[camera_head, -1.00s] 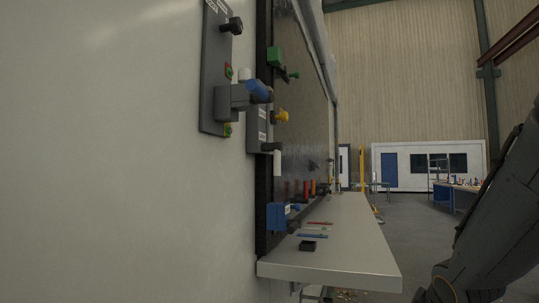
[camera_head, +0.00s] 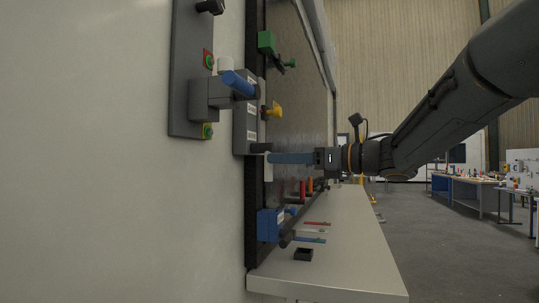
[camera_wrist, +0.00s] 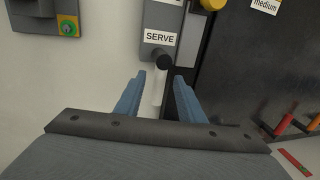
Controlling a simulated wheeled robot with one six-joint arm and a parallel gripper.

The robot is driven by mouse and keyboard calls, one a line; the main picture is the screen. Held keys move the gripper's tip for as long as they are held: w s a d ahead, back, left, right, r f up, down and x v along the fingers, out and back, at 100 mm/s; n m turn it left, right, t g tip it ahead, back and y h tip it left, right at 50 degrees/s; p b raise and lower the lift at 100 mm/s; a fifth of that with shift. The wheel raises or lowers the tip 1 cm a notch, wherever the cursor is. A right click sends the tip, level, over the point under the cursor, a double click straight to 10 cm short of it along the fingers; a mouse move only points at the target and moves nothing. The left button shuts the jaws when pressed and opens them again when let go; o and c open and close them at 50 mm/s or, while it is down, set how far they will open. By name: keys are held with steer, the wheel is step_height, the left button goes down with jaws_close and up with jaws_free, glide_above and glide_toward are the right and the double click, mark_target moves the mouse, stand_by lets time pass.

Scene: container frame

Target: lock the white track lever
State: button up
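A white lever (camera_head: 267,172) hangs down from a black pivot at the lower end of a grey panel (camera_head: 241,128). In the wrist view the lever (camera_wrist: 158,88) points down below the black pivot (camera_wrist: 164,61) and the "SERVE" label (camera_wrist: 160,38). My gripper (camera_head: 268,157) reaches in from the right with blue fingers, its tips at the lever's upper part. In the wrist view my gripper (camera_wrist: 159,82) is open, with one finger on each side of the lever. Contact cannot be told. The lower part of the lever is faint there.
A grey panel (camera_head: 184,75) with a blue handle (camera_head: 238,83) stands to the left. A yellow knob (camera_head: 272,110) and a green piece (camera_head: 266,42) are above on the dark board. A blue block (camera_head: 268,225) and a shelf (camera_head: 345,250) lie below.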

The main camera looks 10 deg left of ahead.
steer(key=p+x, duration=0.2)
steer(key=x, duration=0.3)
steer(key=shift+d, duration=0.1)
jaws_close()
